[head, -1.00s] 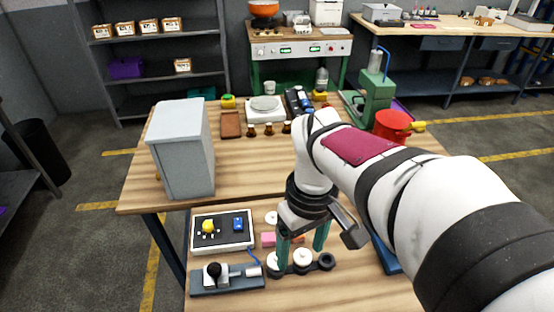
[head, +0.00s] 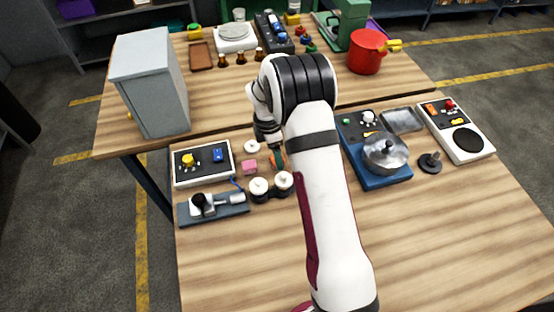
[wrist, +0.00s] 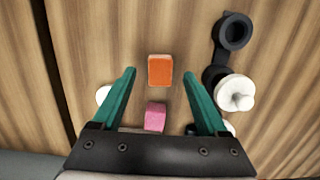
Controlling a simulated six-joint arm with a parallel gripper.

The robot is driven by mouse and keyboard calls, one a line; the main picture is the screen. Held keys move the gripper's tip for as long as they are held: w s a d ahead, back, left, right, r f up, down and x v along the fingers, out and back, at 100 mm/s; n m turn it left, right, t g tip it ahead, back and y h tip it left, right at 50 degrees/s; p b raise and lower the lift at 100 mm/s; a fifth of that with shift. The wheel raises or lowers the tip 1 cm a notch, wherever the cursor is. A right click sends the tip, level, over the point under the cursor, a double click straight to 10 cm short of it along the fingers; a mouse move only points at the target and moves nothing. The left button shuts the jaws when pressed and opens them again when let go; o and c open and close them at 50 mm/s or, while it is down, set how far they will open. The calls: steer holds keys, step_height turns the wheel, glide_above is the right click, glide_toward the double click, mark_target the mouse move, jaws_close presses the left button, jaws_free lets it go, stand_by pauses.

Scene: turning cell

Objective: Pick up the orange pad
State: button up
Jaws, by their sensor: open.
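The orange pad (wrist: 160,70) is a small orange block on the wooden table. In the wrist view it lies centred ahead of my gripper (wrist: 160,75), between the lines of the two green fingers, with bare space on both sides. My gripper is open and holds nothing. In the head view my gripper (head: 277,158) is low over the table beside the pink block, mostly hidden by my arm. The orange pad is hard to make out there.
A pink block (wrist: 155,117) lies close to the orange pad. A dark holder with white round pieces (wrist: 235,92) stands to the right in the wrist view. A control box (head: 203,176), a lever fixture (head: 212,208) and a blue machine (head: 378,180) flank the spot.

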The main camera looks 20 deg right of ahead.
step_height(320, 180, down, 2)
steer(key=shift+d+f, duration=0.1)
steer(key=shift+f, duration=0.1)
jaws_close()
steer(key=shift+r, duration=0.1)
step_height(320, 180, up, 4)
steer(key=shift+d+r, duration=0.1)
steer(key=shift+r, duration=0.05)
steer(key=s+d+r, duration=0.6)
steer(key=d, duration=0.3)
steer(key=shift+s+d+r, duration=0.2)
steer(key=shift+s+r, duration=0.1)
steer(key=shift+s, duration=0.1)
